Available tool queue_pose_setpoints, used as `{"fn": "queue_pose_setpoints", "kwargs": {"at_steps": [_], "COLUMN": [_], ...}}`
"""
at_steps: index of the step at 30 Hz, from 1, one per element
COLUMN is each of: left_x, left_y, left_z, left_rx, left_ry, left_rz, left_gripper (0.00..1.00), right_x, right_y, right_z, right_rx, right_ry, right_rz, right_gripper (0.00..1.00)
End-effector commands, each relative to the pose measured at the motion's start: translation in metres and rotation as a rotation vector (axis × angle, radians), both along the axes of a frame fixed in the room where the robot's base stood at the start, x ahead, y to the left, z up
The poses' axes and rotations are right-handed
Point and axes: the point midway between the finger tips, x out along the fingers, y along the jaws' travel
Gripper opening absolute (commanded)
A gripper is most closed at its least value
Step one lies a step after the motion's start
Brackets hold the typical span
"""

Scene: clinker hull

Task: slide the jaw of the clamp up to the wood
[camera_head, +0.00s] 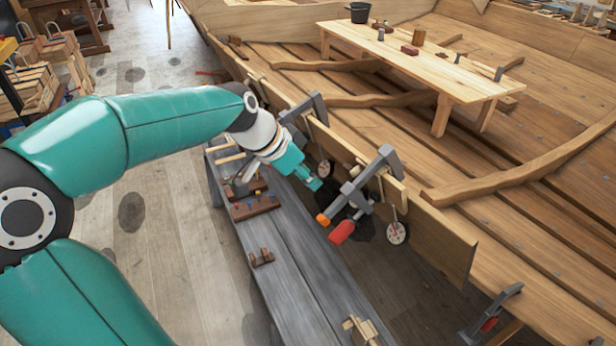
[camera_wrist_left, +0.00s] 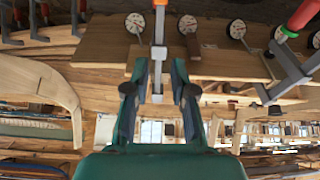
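A grey bar clamp (camera_head: 352,190) with an orange bar end and a red handle (camera_head: 342,232) grips the edge of the hull's upper plank (camera_head: 435,230). A second dark clamp (camera_head: 305,108) sits farther along that edge. My left gripper (camera_head: 314,182) is beside the nearer clamp, pointing down and right. In the left wrist view a grey bar with an orange end (camera_wrist_left: 158,55) lies between my left fingers (camera_wrist_left: 159,78), with gaps on both sides. The fingers look open. The exact jaw contact with the wood is hidden. My right gripper is out of view.
Round dials (camera_head: 396,232) hang beside the plank. A grey bench (camera_head: 290,265) with wooden tool blocks (camera_head: 255,207) stands below my left arm. Inside the hull is a light table (camera_head: 440,72) with small items. Another clamp (camera_head: 490,312) is at lower right.

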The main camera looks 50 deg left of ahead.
Motion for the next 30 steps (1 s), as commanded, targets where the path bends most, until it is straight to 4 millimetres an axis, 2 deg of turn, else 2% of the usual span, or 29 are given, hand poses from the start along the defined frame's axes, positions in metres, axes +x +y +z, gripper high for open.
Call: {"fn": "queue_pose_setpoints", "kwargs": {"at_steps": [17, 30], "left_x": [0.034, 0.062], "left_y": [-0.008, -0.013], "left_z": [-0.057, -0.100], "left_rx": [-0.003, -0.002], "left_ry": [0.005, 0.002], "left_rz": [-0.001, 0.001], "left_gripper": [0.25, 0.25], "right_x": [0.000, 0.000], "right_y": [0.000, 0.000], "right_z": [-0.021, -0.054], "right_rx": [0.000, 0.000], "right_ry": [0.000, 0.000], "right_rz": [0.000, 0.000], "right_gripper": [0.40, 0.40]}}
